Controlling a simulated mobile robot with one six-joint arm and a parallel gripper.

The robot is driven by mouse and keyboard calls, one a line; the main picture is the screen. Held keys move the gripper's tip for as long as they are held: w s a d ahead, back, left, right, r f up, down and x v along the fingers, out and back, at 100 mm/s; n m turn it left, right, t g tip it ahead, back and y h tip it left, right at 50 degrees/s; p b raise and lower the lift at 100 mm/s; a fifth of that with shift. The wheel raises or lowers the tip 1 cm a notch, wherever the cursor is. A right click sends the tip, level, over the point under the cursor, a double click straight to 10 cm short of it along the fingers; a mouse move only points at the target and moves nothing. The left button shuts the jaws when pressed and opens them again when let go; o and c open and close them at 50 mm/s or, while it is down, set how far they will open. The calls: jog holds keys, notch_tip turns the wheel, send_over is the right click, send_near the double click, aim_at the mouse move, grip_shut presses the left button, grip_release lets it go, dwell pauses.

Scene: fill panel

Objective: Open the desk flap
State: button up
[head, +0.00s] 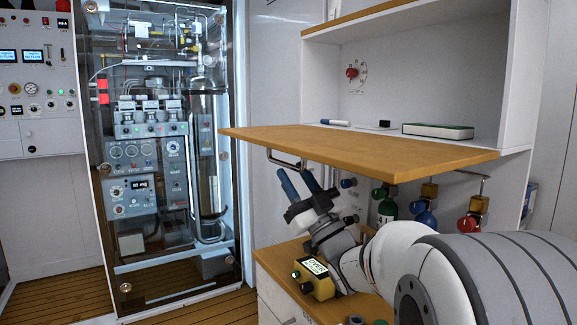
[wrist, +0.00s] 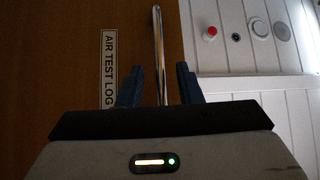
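The desk flap (head: 360,147) is a wooden board standing out roughly level from the white cabinet in the head view. A thin metal bar handle (head: 286,162) hangs below its left front edge. In the wrist view, the flap's wooden face (wrist: 60,60) carries a label reading AIR TEST LOG, and the handle (wrist: 160,50) runs lengthwise in line with the gap between my fingers. My gripper (head: 298,178) is below the flap, just under the handle, with its blue fingers apart. In the wrist view my gripper (wrist: 160,88) shows space on both sides of the bar.
A marker (head: 335,122) and a green-and-white box (head: 438,131) lie at the back, behind the flap. A glass-fronted equipment rack (head: 160,150) stands at left.

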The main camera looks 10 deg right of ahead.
aim_at(288, 166)
jog(key=shift+x, duration=1.6)
jog(key=shift+c, duration=0.2)
grip_shut()
